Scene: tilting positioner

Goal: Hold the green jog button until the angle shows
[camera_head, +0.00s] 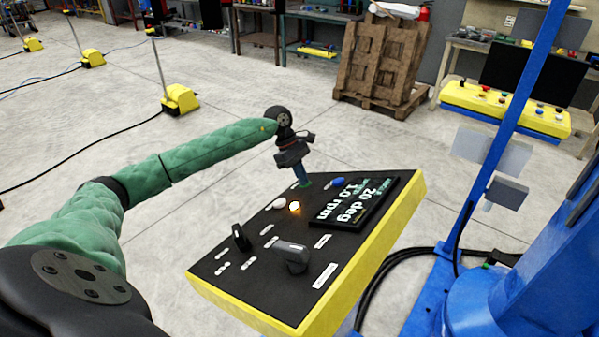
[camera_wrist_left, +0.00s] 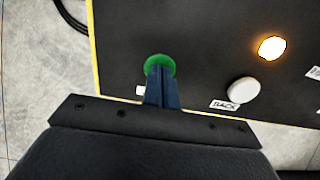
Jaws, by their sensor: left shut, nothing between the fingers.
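The control panel (camera_head: 225,262) is a black plate in a yellow housing, seen at the middle of the head view. The green jog button (camera_wrist_left: 160,64) shows in the left wrist view, partly covered by my fingers. My left gripper (camera_head: 303,184) is shut and empty, its fingertips at the green button at the panel's far edge; the wrist view also shows the fingertips (camera_wrist_left: 160,70) over the button. I cannot tell how far the button is pressed. The display (camera_head: 352,203) reads 20 deg and 1.0 rpm. My right gripper is not in view.
An orange lamp (camera_head: 294,208) glows on the panel, with a white button (camera_head: 279,204) and a blue button (camera_head: 337,182) near it. A black switch (camera_head: 240,237) and a grey knob (camera_head: 291,256) stand nearer. A blue machine (camera_head: 500,290) is at right.

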